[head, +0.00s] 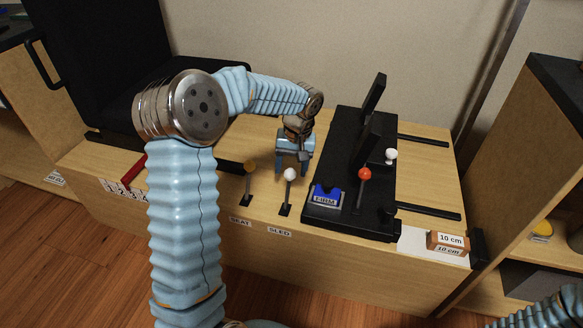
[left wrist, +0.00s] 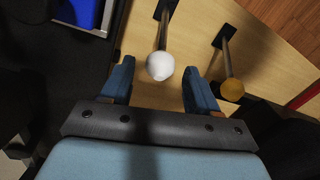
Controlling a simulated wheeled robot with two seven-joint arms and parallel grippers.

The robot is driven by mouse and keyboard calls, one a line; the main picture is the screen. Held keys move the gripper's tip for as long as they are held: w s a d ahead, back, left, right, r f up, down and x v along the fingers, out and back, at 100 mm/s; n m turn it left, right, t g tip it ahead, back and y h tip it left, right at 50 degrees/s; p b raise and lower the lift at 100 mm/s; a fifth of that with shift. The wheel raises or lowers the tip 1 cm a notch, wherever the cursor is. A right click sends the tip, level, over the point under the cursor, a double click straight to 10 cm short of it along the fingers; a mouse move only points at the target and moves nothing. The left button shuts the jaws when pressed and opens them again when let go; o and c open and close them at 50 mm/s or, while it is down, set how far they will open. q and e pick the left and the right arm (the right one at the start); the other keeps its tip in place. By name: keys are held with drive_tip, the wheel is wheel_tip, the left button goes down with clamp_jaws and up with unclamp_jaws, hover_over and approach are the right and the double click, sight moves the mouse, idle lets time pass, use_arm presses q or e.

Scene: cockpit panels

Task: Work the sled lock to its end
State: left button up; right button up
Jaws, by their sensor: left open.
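The sled lock is a short lever with a white knob (head: 290,175) on a thin metal stem, above the "SLED" label (head: 279,232) on the wooden top. My left gripper (head: 293,172) is open and points down just behind this knob. The black sled (head: 350,150) stands to the right of the lever. My right gripper is out of view.
A lever with a brown-yellow knob (head: 250,167) stands left of the sled lever, by the "SEAT" label (head: 240,222). A red-knobbed lever (head: 365,174) and another white knob (head: 391,155) are on the right.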

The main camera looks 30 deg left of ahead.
use_arm(q)
clamp_jaws()
idle(0.4)
